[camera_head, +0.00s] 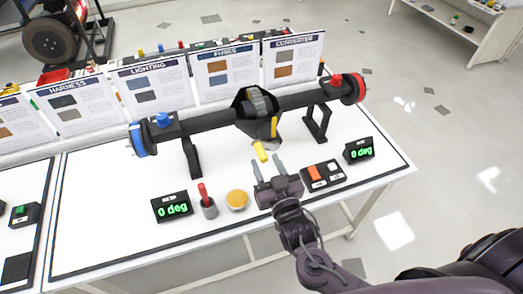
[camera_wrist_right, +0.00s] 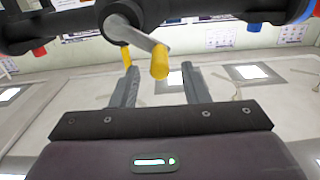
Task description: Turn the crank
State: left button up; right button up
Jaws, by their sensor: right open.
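The crank has a yellow handle (camera_head: 260,151), which hangs below the dark middle housing (camera_head: 257,104) of a black axle. In the right wrist view, the yellow handle (camera_wrist_right: 160,62) sits at the end of a grey crank arm (camera_wrist_right: 148,40). My right gripper (camera_head: 268,166) is open and empty, with its fingers pointing at the handle. In the head view, the handle is just beyond the fingertips. In the wrist view, it appears in line with the gap between the fingers (camera_wrist_right: 160,82). My left gripper is not in view.
The axle has a blue hub (camera_head: 137,140) and a red hub (camera_head: 359,87). Two displays (camera_head: 173,207) (camera_head: 359,150) read 0 deg. A red lever (camera_head: 204,195), a yellow button (camera_head: 237,200) and a switch box (camera_head: 322,175) stand by my right gripper. Information boards line the back.

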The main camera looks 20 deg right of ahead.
aim_at(261, 153)
jog(key=shift+w+a+p, duration=0.1)
jog(key=shift+w+p, duration=0.25)
jog(key=shift+w, duration=1.9)
grip_shut()
